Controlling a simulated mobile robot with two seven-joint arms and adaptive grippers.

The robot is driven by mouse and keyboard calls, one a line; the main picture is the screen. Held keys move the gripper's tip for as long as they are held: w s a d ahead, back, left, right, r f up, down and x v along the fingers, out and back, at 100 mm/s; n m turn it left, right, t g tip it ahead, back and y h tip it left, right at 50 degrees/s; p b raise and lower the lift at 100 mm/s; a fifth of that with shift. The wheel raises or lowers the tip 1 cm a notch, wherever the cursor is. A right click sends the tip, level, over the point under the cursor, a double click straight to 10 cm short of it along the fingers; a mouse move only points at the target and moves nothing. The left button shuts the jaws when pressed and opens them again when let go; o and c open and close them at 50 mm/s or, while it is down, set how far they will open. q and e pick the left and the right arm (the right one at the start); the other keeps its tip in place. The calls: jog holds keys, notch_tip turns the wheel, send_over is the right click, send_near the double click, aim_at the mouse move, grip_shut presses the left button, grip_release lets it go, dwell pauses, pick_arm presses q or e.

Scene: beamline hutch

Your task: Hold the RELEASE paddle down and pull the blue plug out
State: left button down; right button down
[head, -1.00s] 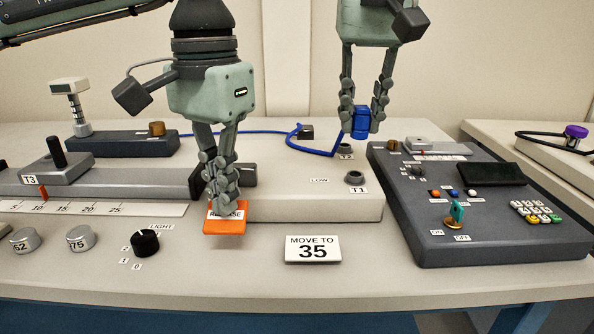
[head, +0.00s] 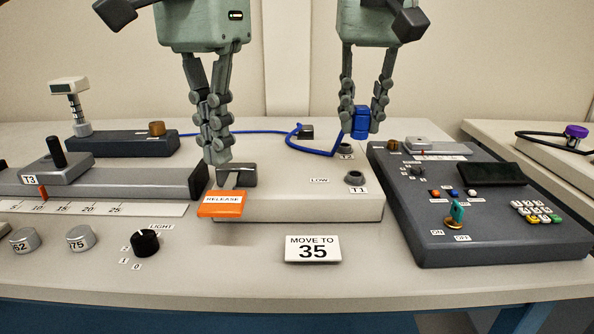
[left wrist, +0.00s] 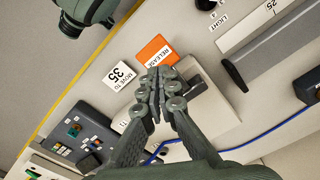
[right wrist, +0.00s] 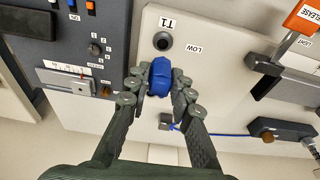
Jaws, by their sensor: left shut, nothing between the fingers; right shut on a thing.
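The orange RELEASE paddle (head: 221,204) sticks out at the front of the pale box (head: 300,205); it also shows in the left wrist view (left wrist: 155,51). My left gripper (head: 217,158) is shut and empty above and behind the paddle, apart from it. The blue plug (head: 361,121) is between the fingers of my right gripper (head: 361,128), which is shut on it. In the right wrist view the plug (right wrist: 160,76) is gripped above the pale box. Its blue cable (head: 312,150) runs to the left. The T1 socket (head: 355,178) is empty; the T2 socket (head: 346,149) is partly hidden behind the cable.
A dark control panel (head: 480,240) with a teal key stands right of the box. A MOVE TO 35 sign (head: 313,248) and a black LIGHT knob (head: 145,243) are in front. The slide rail with the T3 carriage (head: 58,170) is at left.

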pick_arm(q)
notch_tip(320, 180, up, 12)
dwell(0.7)
